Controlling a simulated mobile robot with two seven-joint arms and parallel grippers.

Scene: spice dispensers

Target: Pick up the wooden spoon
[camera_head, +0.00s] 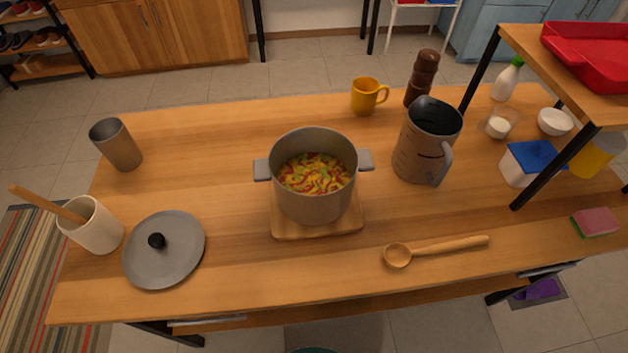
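A wooden spoon (436,249) lies flat on the wooden table at the front right. Its round bowl points left and its handle runs right and slightly away. Nothing touches it. Another wooden handle (47,204) sticks out of a white crock (92,226) at the left; its lower end is hidden inside. Neither of my grippers shows in the head view.
A grey pot (312,208) of food stands on a board left of the spoon. A grey lid (164,250) lies at the left. A grey pitcher (425,146) stands behind the spoon. A sponge (595,222) and a shelf (560,70) are right. The table around the spoon is clear.

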